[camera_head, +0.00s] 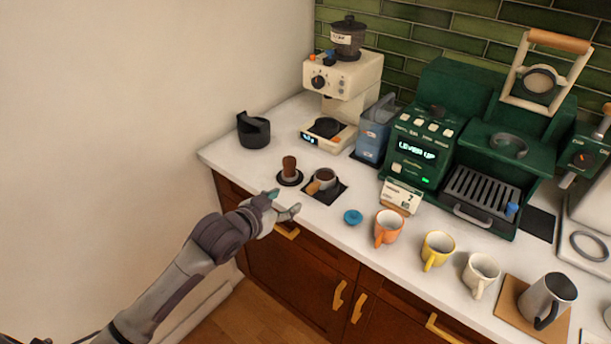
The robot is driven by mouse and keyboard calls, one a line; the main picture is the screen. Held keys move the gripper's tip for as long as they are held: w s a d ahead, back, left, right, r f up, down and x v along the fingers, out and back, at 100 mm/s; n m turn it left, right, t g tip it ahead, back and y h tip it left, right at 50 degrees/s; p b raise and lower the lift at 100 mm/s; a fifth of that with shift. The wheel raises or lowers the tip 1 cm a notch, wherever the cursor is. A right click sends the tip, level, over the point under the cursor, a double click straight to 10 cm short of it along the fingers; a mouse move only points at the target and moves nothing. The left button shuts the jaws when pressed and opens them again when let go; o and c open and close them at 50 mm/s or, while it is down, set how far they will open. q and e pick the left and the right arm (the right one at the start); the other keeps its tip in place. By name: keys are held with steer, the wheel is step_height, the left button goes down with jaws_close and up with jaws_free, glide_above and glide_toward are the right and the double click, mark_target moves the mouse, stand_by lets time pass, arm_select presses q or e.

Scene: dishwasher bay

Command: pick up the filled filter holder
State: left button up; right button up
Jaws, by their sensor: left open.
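The filter holder (325,178) stands on a dark square mat (332,194) near the counter's front left edge. Its round basket looks filled with dark brown grounds, and its wooden handle (313,188) points toward the front left. My left gripper (284,203) is open and empty at the counter's front edge, just left of and in front of the handle, apart from it. My right gripper is not in view.
A tamper with a brown handle (289,166) stands close to the holder on a dark round base. A blue disc (353,216) and an orange mug (388,228) are to the right. The grinder (341,88) and green espresso machine (450,135) stand behind. Free counter lies at the left.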

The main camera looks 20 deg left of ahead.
mark_target(310, 189)
arm_select(q)
steer(key=x, duration=0.5)
steer(key=d+p+x, duration=0.1)
steer(key=x, duration=0.1)
steer(key=shift+w, duration=0.2)
steer(key=shift+w+f, duration=0.1)
steer(key=shift+w, duration=0.15)
steer(key=shift+w+d+f, duration=0.15)
steer(key=shift+w, duration=0.3)
steer(key=p+x, duration=0.1)
steer(key=x, duration=0.2)
steer(key=shift+w+f, duration=0.4)
steer(key=shift+w, duration=0.15)
steer(key=shift+s, duration=0.1)
steer(key=shift+c, duration=1)
steer(key=shift+r, duration=0.1)
jaws_close()
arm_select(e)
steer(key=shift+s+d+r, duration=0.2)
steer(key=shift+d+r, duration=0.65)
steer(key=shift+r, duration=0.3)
